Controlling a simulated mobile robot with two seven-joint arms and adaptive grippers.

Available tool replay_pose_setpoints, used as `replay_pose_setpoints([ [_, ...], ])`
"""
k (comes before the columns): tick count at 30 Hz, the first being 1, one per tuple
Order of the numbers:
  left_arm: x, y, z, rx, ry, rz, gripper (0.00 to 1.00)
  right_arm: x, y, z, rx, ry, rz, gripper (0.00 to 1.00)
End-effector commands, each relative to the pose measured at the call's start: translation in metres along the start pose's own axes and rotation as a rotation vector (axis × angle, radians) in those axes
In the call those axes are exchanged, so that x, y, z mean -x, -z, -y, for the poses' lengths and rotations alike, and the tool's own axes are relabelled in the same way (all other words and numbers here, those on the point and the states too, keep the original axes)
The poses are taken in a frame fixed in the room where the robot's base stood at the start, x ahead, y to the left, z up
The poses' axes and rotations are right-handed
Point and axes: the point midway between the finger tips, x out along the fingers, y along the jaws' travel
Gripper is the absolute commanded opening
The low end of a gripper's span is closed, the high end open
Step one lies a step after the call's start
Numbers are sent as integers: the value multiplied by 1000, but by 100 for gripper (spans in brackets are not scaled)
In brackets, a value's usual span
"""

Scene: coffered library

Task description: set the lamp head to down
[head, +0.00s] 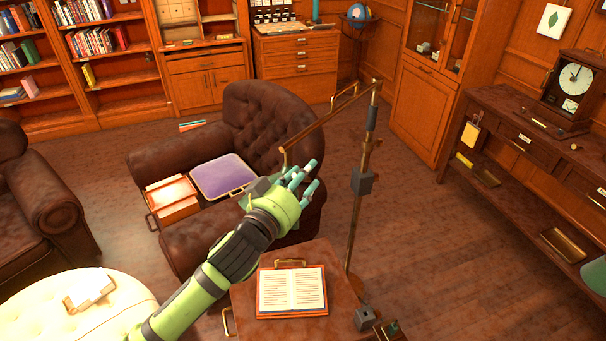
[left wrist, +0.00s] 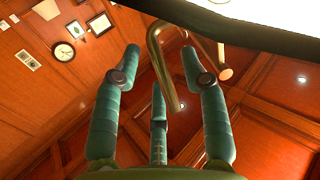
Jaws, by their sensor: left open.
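A brass floor lamp pole (head: 357,205) stands right of the armchair, with a slanting brass arm (head: 330,117) reaching left from its top. The arm's left end bends down close behind my left gripper (head: 304,178). A small grey piece (head: 258,187) shows beside the gripper, perhaps part of the lamp head; the gripper hides the rest. In the left wrist view, my three teal fingers (left wrist: 160,75) are spread open. A curved brass bar (left wrist: 155,50) passes between them, with no clear grip on it. A dark-edged bright white surface (left wrist: 270,12) fills the top right, probably the lamp head.
A brown leather armchair (head: 252,115) holds a purple tray (head: 222,175) and an orange box (head: 172,196). A side table (head: 250,332) with an open book (head: 291,290) stands below the gripper. Wooden floor is clear to the right, before the console (head: 520,110).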

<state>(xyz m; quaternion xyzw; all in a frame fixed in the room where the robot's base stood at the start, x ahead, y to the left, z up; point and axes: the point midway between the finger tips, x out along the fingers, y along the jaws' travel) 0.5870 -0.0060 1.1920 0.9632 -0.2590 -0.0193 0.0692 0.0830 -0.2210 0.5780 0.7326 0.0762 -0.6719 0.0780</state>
Motion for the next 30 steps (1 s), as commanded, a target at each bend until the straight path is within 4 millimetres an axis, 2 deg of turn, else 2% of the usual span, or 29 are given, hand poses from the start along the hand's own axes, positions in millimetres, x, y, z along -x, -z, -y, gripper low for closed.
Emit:
replay_pose_setpoints([
  [2, 0, 0, 0, 0, 0, 0, 43, 0, 13, -6, -2, -8, -24, 68],
  [5, 0, 0, 0, 0, 0, 0, 43, 0, 17, -8, -5, -11, -30, 68],
  [6, 0, 0, 0, 0, 0, 0, 27, 0, 16, -8, -5, -11, -28, 68],
  [8, 0, 0, 0, 0, 0, 0, 3, 0, 14, -8, -5, -10, -25, 68],
  [9, 0, 0, 0, 0, 0, 0, 0, 0, 12, -8, -5, -10, -21, 68],
  [18, 0, -1, 0, -1, 1, 0, 0, 0, -5, -4, -5, -6, 6, 68],
  [30, 1, -3, 1, 0, 0, -11, 0, -6, -1, -2, -3, -2, 1, 68],
])
